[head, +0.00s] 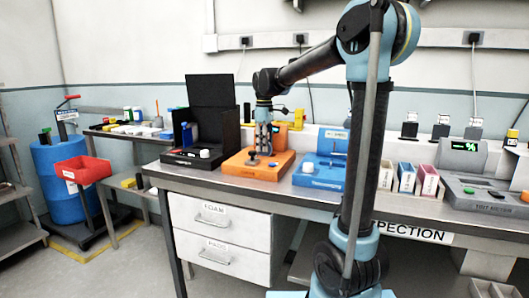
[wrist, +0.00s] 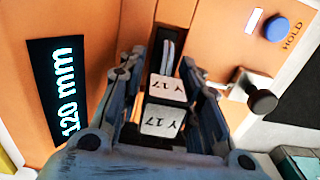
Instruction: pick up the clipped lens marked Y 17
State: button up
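The clipped lens marked Y 17 (wrist: 166,88) shows in the wrist view as a pale block with black lettering on two faces. It stands at the orange station (wrist: 225,35), in front of a dark slot. My gripper (wrist: 162,62) has one finger on each side of it. The fingers look open, with a dark gap at the block's left; contact on the right is hard to judge. In the head view my gripper (head: 263,147) points down over the orange station (head: 243,166), and the lens is too small to make out.
The station has a lit 120 mm display (wrist: 62,95), a blue button (wrist: 276,28) and a black knob (wrist: 261,100) right of my fingers. A black box (head: 211,105) stands left of the station, a blue station (head: 322,178) right. Bins (head: 405,178) and a test meter (head: 480,193) stand farther right.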

jog(key=shift+f, duration=0.85)
grip_shut()
